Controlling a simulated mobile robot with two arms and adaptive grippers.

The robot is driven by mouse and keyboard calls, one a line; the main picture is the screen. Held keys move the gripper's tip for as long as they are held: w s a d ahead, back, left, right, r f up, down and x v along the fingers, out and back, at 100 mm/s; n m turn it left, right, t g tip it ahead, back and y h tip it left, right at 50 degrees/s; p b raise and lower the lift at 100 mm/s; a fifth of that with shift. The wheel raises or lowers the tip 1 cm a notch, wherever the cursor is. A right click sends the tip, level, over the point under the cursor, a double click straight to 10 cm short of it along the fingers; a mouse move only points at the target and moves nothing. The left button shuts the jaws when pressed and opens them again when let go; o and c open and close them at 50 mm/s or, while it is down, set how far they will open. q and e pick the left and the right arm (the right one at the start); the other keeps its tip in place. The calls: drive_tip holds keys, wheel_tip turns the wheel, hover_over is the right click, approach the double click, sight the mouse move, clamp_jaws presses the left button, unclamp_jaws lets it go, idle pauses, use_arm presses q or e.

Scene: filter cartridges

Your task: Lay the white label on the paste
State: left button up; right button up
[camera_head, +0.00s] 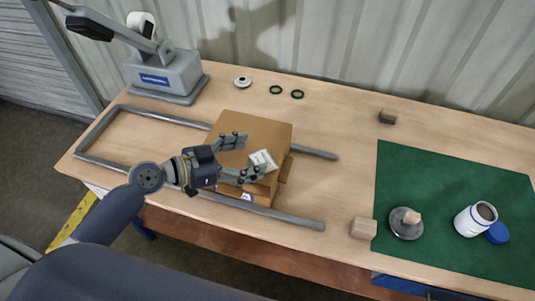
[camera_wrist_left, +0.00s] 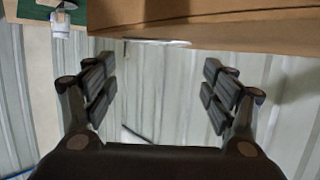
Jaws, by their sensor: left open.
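A small white label (camera_head: 263,160) with faint grey marks shows at the front of the brown cardboard box (camera_head: 255,130). My left gripper (camera_head: 252,155) is open in front of the box, its fingers spread on either side of the label. In the left wrist view the open fingers (camera_wrist_left: 160,88) have nothing gripped between them. A thin pale edge (camera_wrist_left: 155,42) shows there below the box (camera_wrist_left: 220,28); I cannot tell whether the label touches the box. A white jar (camera_head: 475,219) with brown contents stands at the right; I cannot make out paste on the box. My right gripper is not in view.
Grey rails (camera_head: 180,120) run around the box. A grey machine (camera_head: 165,72) stands at the back left. The green mat (camera_head: 430,175) holds a round metal piece with a knob (camera_head: 406,222) and a blue lid (camera_head: 497,233). Wooden blocks (camera_head: 364,228) stand near the mat.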

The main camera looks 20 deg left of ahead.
use_arm(q)
drive_tip(key=b+v, duration=0.1)
drive_tip(key=v, duration=0.2)
drive_tip(key=shift+s+r, duration=0.15)
drive_tip(key=shift+s, duration=0.15)
drive_tip(key=shift+s+a+r, duration=0.2)
drive_tip(key=shift+a+r, duration=0.1)
